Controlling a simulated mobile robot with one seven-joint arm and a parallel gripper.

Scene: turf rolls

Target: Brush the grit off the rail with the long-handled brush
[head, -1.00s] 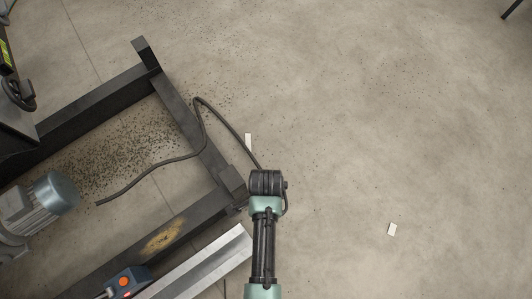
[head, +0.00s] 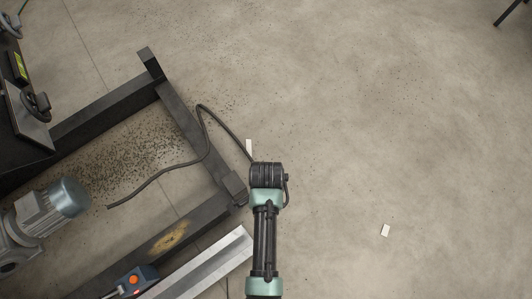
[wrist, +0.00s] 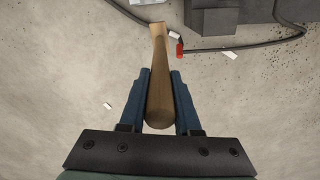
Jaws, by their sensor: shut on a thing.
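I cannot make out the brush head or bristles. A bright metal rail (head: 205,263) lies at the lower left of my arm, beside a dark frame. Dark grit (head: 140,155) is scattered on the floor within the frame; I cannot make out any on the rail.
The dark steel frame (head: 185,120) stands at left, with a grey motor (head: 48,212) and a control box with an orange button (head: 133,280). A black cable (head: 207,135) loops over the frame toward my arm. White pieces (head: 385,230) lie on the floor. The right side is mostly clear.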

